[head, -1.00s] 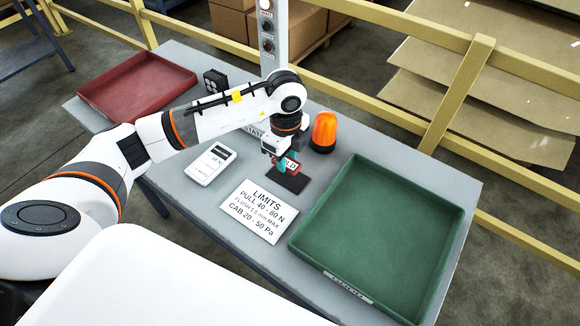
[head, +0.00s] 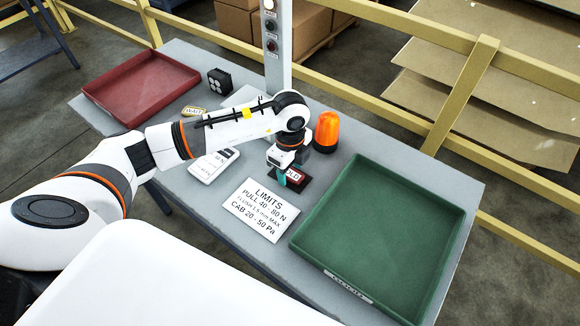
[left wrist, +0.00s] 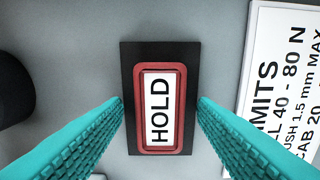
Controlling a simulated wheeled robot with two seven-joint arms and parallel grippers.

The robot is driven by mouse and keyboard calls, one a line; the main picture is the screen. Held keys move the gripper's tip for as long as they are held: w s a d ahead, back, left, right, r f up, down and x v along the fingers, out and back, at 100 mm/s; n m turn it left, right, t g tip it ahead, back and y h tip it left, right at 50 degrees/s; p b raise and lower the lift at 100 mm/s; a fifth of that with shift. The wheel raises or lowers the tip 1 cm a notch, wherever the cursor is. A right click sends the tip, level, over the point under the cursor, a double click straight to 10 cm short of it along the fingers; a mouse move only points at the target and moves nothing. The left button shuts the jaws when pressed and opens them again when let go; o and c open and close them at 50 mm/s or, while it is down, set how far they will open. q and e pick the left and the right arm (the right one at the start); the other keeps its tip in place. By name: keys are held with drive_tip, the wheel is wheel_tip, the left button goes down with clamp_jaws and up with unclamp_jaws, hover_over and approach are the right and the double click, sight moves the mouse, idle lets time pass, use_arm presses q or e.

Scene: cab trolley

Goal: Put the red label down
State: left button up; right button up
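The red label (left wrist: 137,110), a red frame around a white plate reading HOLD, lies flat on a black pad (left wrist: 126,75) in the left wrist view. In the head view the label (head: 293,176) is partly hidden by my left gripper (head: 283,176). My left gripper is open, with its teal fingers on either side of the label. In the left wrist view a gap shows between each fingertip and the red frame. My right gripper is not in view.
A white LIMITS card (head: 262,208) lies in front of the pad. An orange beacon (head: 327,129) stands behind it. A green tray (head: 385,225) is at right, a red tray (head: 142,85) at far left. A white handheld meter (head: 212,164) and a yellow-edged label (head: 194,112) lie left.

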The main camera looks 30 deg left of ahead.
sight(290, 173)
use_arm(q)
wheel_tip(290, 173, up, 12)
drive_tip(key=b, duration=0.1)
drive_tip(key=shift+r, duration=0.2)
idle(0.3)
